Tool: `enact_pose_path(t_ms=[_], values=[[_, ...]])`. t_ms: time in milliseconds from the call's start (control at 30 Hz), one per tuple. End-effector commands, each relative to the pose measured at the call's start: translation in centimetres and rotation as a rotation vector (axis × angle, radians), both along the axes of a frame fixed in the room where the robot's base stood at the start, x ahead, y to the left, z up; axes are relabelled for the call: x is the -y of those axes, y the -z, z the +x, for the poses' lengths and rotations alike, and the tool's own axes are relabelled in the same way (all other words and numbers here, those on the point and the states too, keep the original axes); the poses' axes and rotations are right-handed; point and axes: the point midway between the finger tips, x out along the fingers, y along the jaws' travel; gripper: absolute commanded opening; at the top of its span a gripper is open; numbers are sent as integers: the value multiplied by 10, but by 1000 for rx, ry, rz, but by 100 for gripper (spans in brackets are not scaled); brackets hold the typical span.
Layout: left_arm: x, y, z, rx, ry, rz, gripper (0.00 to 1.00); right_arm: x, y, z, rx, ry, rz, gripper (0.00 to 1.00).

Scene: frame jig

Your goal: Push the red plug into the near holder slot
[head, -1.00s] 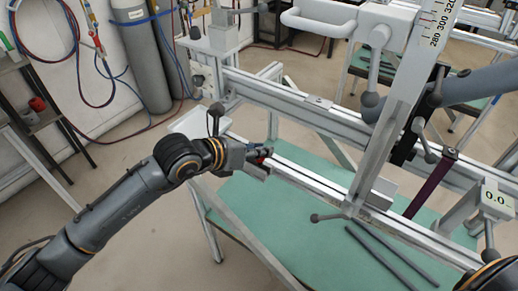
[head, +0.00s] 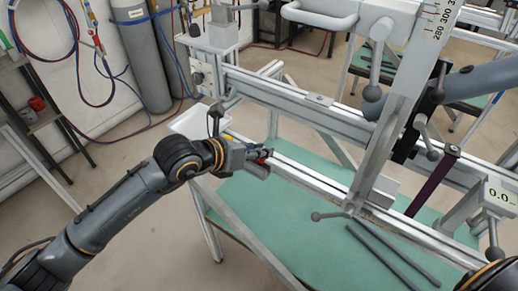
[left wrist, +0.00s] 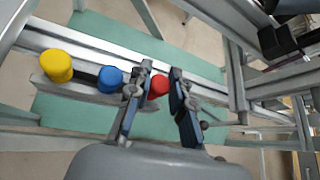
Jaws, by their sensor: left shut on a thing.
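The red plug (left wrist: 158,85) is between the fingers of my left gripper (left wrist: 160,98) in the left wrist view. The gripper is shut on the red plug. A grey holder block (left wrist: 48,88) lies along the rail, with a yellow plug (left wrist: 56,66) and a blue plug (left wrist: 110,79) in it. The fingers partly hide the holder's end by the red plug, so I cannot tell how deep the plug sits. My right gripper is not in view.
The long rail (head: 310,180) runs past the gripper above a green table (head: 250,215). A tall upright beam with a scale (head: 385,140) stands to the right. Dark bars (head: 390,255) lie on the table. A white tray (head: 190,119) is behind the wrist.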

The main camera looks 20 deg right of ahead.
Motion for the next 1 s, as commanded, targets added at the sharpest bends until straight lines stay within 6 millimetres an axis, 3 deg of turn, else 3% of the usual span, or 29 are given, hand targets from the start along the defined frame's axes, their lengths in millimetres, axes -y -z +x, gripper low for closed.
enact_pose_path(t_ms=[800,833,933,1000], values=[[0,16,0,0,0,0,0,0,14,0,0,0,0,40],[0,16,0,0,0,0,27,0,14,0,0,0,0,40],[0,16,0,-1,0,1,47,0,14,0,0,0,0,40],[0,16,0,0,-1,1,47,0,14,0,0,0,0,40]])
